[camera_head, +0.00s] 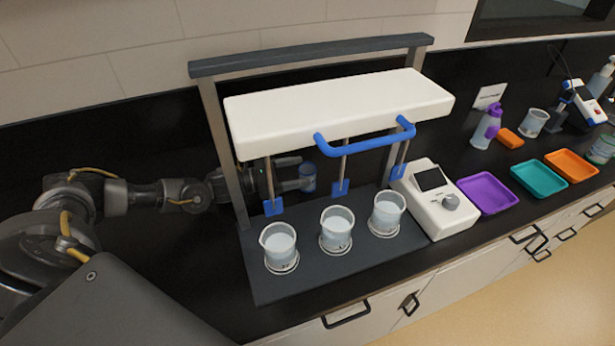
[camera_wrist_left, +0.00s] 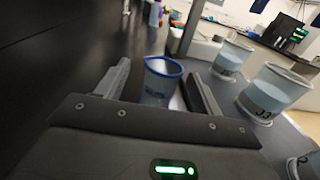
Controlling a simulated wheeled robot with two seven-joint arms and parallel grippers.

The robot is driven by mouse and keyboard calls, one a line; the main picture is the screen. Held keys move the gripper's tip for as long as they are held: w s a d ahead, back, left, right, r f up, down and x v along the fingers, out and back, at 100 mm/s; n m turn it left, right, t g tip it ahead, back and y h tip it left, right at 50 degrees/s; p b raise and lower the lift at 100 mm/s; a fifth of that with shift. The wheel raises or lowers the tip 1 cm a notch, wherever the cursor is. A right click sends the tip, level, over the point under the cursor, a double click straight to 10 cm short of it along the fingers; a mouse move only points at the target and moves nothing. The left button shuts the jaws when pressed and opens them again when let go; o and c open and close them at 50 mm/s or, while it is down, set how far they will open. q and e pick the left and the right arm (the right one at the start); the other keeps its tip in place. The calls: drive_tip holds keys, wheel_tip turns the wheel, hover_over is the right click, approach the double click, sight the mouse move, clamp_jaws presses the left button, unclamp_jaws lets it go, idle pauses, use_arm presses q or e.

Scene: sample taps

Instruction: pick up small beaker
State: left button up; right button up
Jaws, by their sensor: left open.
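The small beaker (camera_head: 308,180) is a blue-tinted clear cup standing behind the stirrer stand, under its white hood. In the left wrist view the small beaker (camera_wrist_left: 161,84) appears upright between my two fingers, with a gap on each side. My left gripper (camera_head: 291,174) reaches in from the left behind the stand's left post and is open around the beaker's near side. Its fingers also show in the left wrist view (camera_wrist_left: 157,88). The beaker's lower part is partly hidden by the gripper. My right gripper is not in view.
The stand has a grey post (camera_head: 224,150), a white hood (camera_head: 340,105) and hanging blue paddles (camera_head: 341,188). Three larger beakers of liquid, one being the middle beaker (camera_head: 336,229), stand on its dark base (camera_head: 330,274). A white control box (camera_head: 436,205) and a purple tray (camera_head: 488,193) are right.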

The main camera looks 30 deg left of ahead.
sight(315, 169)
use_arm(q)
drive_tip(key=shift+d+r, duration=0.1)
drive_tip(key=p+x, duration=0.3)
drive_tip(key=x, duration=0.1)
drive_tip(key=shift+d, duration=0.35)
drive_tip(key=shift+w+d, duration=0.15)
drive_tip(key=shift+w, duration=0.05)
drive_tip(key=shift+f, duration=0.2)
drive_tip(key=shift+c, duration=0.5)
drive_tip(key=c, duration=1)
drive_tip(key=shift+r, duration=0.1)
